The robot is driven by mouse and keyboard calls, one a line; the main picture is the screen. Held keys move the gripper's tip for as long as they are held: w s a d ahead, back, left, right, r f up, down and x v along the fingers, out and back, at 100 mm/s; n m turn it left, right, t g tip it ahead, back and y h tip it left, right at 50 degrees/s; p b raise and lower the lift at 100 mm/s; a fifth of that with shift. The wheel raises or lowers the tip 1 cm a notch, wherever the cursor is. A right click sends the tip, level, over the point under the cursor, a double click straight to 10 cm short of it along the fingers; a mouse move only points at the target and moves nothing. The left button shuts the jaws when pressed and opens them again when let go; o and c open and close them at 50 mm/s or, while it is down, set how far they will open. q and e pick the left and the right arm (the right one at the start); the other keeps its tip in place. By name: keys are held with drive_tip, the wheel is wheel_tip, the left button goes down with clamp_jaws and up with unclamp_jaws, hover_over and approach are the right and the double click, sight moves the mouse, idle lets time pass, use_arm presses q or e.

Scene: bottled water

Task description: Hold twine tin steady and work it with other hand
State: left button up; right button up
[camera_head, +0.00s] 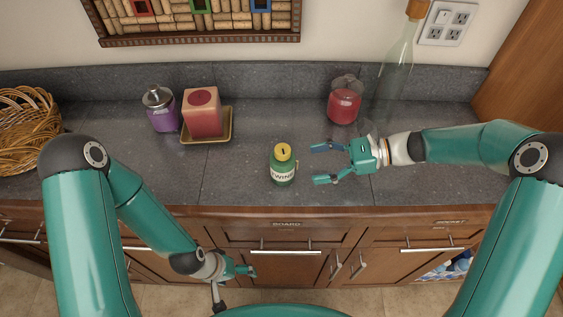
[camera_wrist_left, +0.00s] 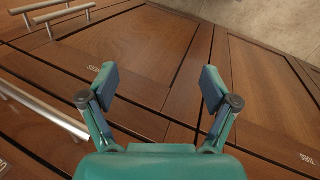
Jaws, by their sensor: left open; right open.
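The twine tin (camera_head: 282,168) is a small green tin with a yellow lid and a "TWINE" label. It stands upright on the grey counter, near the front edge at the middle of the head view. My right gripper (camera_head: 320,164) is open just to the right of the tin, with its fingers pointing left toward it and a gap between them and the tin. My left gripper (camera_head: 250,272) is low in front of the cabinet fronts, below the counter and away from the tin. In the left wrist view my left gripper (camera_wrist_left: 158,90) is open and empty, facing the wooden cabinet doors.
A pink candle (camera_head: 203,118) on a gold tray (camera_head: 232,125), a purple jar (camera_head: 160,112) and a wicker basket (camera_head: 28,118) stand at the left. A red jar (camera_head: 344,104) and a clear bottle (camera_head: 394,72) stand behind my right gripper. The counter left of the tin is clear.

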sight(287, 168)
drive_tip(key=b+x, duration=0.2)
drive_tip(key=x, duration=0.4)
drive_tip(key=shift+f, duration=0.1)
use_arm(q)
drive_tip(key=shift+f, duration=1.35)
use_arm(e)
drive_tip(key=shift+x, duration=0.85)
drive_tip(key=shift+c, duration=0.3)
drive_tip(key=c, duration=0.7)
drive_tip(key=shift+o, duration=0.2)
drive_tip(key=shift+c, duration=1.1)
use_arm(q)
drive_tip(key=shift+c, duration=0.3)
